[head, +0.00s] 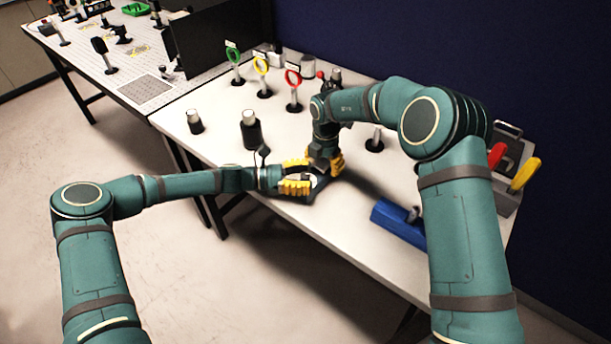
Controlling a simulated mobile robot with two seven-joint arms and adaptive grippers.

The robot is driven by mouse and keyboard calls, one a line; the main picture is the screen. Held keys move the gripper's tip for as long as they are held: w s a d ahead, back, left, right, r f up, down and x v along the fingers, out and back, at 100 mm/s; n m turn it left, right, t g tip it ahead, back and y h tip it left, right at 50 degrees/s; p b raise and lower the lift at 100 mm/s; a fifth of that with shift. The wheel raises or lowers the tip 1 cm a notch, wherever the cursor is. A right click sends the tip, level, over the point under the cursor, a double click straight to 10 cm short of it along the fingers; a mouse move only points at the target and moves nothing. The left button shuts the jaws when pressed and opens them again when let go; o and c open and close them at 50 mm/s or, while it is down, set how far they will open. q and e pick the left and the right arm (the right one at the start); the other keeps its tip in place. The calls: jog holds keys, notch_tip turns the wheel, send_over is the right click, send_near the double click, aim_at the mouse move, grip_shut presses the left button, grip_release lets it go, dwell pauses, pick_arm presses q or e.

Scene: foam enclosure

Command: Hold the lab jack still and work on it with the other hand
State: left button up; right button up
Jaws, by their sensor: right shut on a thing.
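The lab jack (318,183) is on the white table near its front edge, mostly hidden by my grippers; only a pale top and dark parts show. My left gripper (309,176) comes in from the left, its yellow fingers apart, one behind the other, at the jack's left side. Whether they touch it is hidden. My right gripper (326,172) points down from above, its yellow fingers shut on part of the jack, close to the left fingertips. The exact part gripped is hidden.
Green (233,56), yellow (261,66) and red (293,77) rings on posts stand at the back. Two dark cylinders (251,131) (194,122) stand at left. A blue block (397,222) and a grey holder with coloured handles (508,180) are at right.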

pick_arm(q)
jog(key=shift+w, duration=0.1)
jog(key=shift+s+a, duration=0.2)
jog(key=shift+a, duration=1.8)
jog(key=shift+s+a, duration=0.2)
jog(key=shift+a, duration=1.8)
jog(key=shift+s, duration=0.1)
